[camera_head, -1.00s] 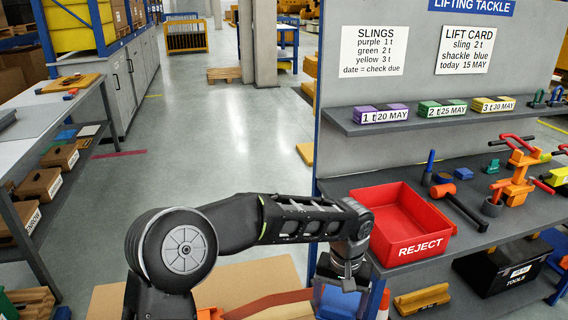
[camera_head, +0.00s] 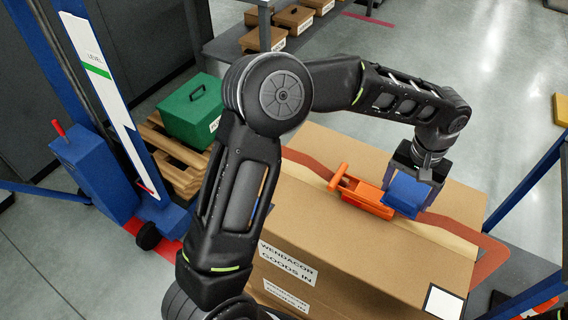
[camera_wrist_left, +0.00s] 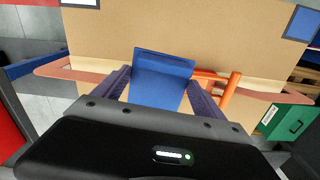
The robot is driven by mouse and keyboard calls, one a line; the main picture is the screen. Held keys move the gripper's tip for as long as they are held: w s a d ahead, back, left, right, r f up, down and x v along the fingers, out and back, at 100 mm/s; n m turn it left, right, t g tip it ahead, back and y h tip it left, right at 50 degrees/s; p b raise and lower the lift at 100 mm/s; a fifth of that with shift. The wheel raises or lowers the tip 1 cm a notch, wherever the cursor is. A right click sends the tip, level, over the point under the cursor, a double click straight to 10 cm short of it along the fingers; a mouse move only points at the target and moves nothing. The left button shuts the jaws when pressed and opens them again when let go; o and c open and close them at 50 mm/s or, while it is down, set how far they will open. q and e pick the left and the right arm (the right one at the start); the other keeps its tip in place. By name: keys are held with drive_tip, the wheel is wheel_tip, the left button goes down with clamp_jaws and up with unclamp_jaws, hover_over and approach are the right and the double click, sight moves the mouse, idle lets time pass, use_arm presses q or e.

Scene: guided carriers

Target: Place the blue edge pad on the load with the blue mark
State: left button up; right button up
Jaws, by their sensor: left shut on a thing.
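My left gripper (camera_head: 418,178) is shut on the blue edge pad (camera_head: 407,194), just above the strap across the large cardboard load (camera_head: 350,250). In the left wrist view, the pad (camera_wrist_left: 162,80) sits between the two fingers of the gripper (camera_wrist_left: 160,92). A gap or contact between pad and load cannot be told. A square mark (camera_head: 443,302) with a dark border is on the load's near right corner. In the wrist view, a blue square mark (camera_wrist_left: 303,22) shows at the load's upper right. My right gripper is not in view.
An orange ratchet buckle (camera_head: 366,196) lies on the strap (camera_head: 448,232), close beside the pad. A green box (camera_head: 192,112) stands on a wooden pallet (camera_head: 172,150) to the left. A blue lifting frame (camera_head: 80,165) stands at far left. Open floor lies beyond the load.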

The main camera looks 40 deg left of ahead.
use_arm(q)
drive_tip(key=s+a+f+b, duration=0.1)
drive_tip(key=a+b, duration=0.1)
drive_tip(key=a, duration=0.9)
drive_tip(key=s+a+f+b, duration=0.1)
drive_tip(key=a+b, duration=0.1)
drive_tip(key=a, duration=1)
drive_tip(key=s+a+f+n+b, duration=0.1)
drive_tip(key=a+b, duration=0.1)
drive_tip(key=a, duration=1)
drive_tip(key=shift+b, duration=0.35)
drive_tip(key=shift+d, duration=0.15)
drive_tip(key=shift+s+b, duration=0.3)
drive_tip(key=shift+b, duration=0.1)
